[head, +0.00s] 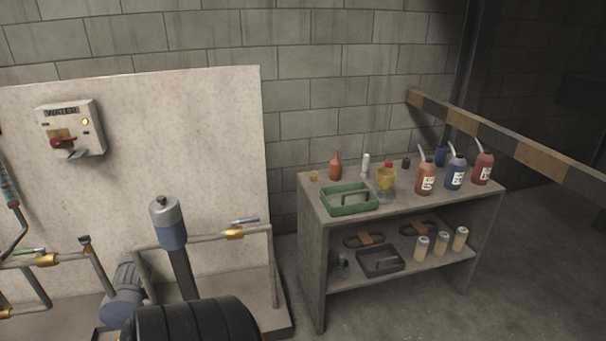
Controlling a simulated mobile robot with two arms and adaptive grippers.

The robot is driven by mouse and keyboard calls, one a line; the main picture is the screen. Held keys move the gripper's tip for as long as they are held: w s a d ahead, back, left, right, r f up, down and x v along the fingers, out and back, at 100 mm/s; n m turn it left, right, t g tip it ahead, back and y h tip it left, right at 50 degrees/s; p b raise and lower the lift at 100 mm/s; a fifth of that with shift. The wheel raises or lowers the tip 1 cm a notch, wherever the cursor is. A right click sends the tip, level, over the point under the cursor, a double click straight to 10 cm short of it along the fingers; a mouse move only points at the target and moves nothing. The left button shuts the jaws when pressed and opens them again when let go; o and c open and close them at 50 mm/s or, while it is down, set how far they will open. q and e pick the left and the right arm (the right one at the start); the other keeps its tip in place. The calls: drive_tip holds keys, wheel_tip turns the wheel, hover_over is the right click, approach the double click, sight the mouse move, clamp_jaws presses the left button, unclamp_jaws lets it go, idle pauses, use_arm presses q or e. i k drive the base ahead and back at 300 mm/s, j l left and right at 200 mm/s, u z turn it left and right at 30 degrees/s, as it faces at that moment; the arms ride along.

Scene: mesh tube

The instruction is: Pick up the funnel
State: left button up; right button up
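A yellow, cup-shaped piece (386,180) stands on the top of the grey shelf table (325,209), near its middle. It looks like the funnel, but it is too small to be sure. A greyish clear vessel (386,197) shows just below it in the picture; I cannot tell whether they touch. A red part (388,164) shows at its top edge, on it or behind it. Neither of my grippers is in view.
A green tray (349,209) stands left of the yellow piece. Red bottles (426,180) and a blue bottle (455,174) stand to its right. A striped barrier (500,138) extends behind the table's right side. A pipe rig (172,225) is at left.

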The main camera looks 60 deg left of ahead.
sight(385, 177)
drive_tip(key=u, duration=1.45)
drive_tip(key=i+l+u, duration=0.1)
drive_tip(key=i+l, duration=0.15)
drive_tip(key=l, duration=0.15)
